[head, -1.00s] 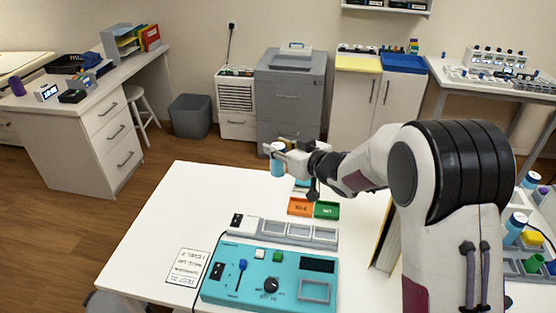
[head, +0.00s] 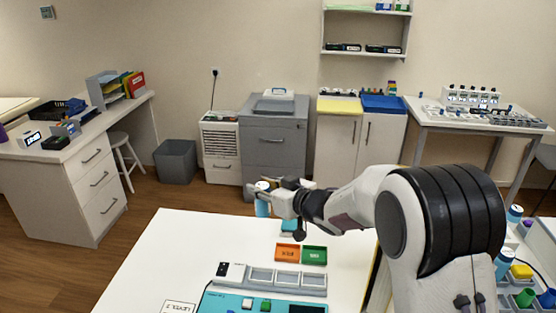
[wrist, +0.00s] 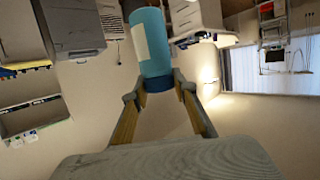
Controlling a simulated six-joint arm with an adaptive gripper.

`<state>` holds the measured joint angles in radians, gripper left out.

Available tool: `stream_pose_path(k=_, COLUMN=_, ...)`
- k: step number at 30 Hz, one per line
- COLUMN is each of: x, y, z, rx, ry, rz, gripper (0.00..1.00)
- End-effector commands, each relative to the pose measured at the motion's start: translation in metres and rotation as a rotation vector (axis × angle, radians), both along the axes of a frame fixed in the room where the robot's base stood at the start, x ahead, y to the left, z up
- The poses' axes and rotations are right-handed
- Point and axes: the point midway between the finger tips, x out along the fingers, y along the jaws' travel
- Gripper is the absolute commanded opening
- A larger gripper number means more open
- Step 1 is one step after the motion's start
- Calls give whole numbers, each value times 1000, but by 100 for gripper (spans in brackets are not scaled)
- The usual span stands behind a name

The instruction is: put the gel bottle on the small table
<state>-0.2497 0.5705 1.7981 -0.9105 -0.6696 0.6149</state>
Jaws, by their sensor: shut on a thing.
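In the wrist view the bottle (wrist: 150,38) stands between the fingers, with a pale label and a darker blue band at the finger end. My gripper (wrist: 163,92) is shut on that band. A table with grey legs (head: 430,118) stands at the back right, with devices on it; I cannot tell whether it is the small table.
More blue bottles (head: 503,263) stand at the right. A grey cabinet (head: 273,140), a bin (head: 176,162) and a stool (head: 121,145) stand beyond, with open floor between.

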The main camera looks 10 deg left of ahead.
Motion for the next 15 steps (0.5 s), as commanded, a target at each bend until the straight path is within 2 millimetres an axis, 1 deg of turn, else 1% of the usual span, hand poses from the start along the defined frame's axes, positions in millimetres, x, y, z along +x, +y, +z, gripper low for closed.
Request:
stream_pose_path(k=8, x=7, y=-16, z=-16, rx=0, ry=3, rz=-47, gripper=0)
stream_pose_path(k=12, x=8, y=-29, z=-29, rx=1, ry=3, rz=-89, gripper=0)
stream_pose_path(k=15, x=8, y=-43, z=-31, rx=1, ry=1, rz=-132, gripper=0)
